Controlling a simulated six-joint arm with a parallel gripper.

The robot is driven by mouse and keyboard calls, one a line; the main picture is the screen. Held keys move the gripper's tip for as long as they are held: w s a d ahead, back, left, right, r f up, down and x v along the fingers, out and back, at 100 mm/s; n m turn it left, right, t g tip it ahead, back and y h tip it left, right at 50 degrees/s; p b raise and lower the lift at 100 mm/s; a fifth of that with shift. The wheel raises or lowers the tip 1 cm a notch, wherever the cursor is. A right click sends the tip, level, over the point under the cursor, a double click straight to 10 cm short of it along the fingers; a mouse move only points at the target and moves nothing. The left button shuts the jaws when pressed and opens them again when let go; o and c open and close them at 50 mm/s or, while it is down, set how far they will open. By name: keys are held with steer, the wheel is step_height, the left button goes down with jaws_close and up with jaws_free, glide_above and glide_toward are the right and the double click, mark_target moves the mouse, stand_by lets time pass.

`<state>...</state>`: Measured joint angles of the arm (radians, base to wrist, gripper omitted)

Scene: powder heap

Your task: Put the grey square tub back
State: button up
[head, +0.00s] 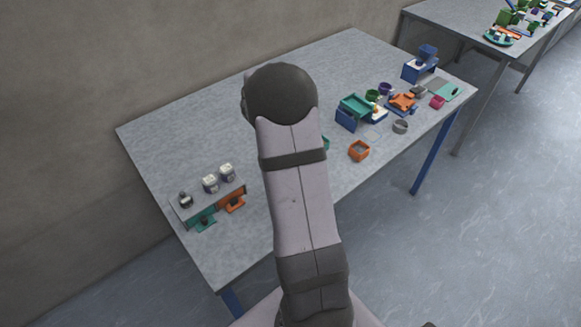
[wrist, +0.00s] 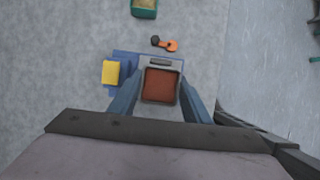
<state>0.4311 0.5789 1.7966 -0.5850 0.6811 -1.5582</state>
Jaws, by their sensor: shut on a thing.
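The grey square tub (wrist: 160,104) shows in the wrist view, filled with reddish-brown powder (wrist: 161,84). My gripper (wrist: 160,82) is shut on it, with a blue finger on each side. The tub looks level. I cannot tell its height above the table. In the head view my own arm hides the gripper and the tub.
In the wrist view a blue piece with a yellow block (wrist: 110,72) lies left of the tub. An orange-and-black item (wrist: 166,44) and a green tub (wrist: 144,9) are beyond. In the head view, an orange square tub (head: 359,151) and a small rack (head: 219,201) stand on the table.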

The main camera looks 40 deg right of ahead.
step_height(320, 180, up, 5)
steer(key=shift+f+b, duration=0.1)
steer(key=shift+b, duration=0.2)
steer(key=shift+s+d+r, duration=0.15)
steer(key=shift+r, duration=0.15)
steer(key=s+d+f+m+g+p, duration=0.1)
steer(key=s+d+f+m+p, duration=0.4)
steer(key=s+d, duration=0.65)
steer(key=w+d+n+t+p, duration=0.1)
steer(key=w+d+n, duration=0.4)
steer(key=w, duration=0.1)
steer(key=shift+f, duration=0.15)
steer(key=shift+s+d+f, duration=0.1)
steer(key=shift+f, duration=0.1)
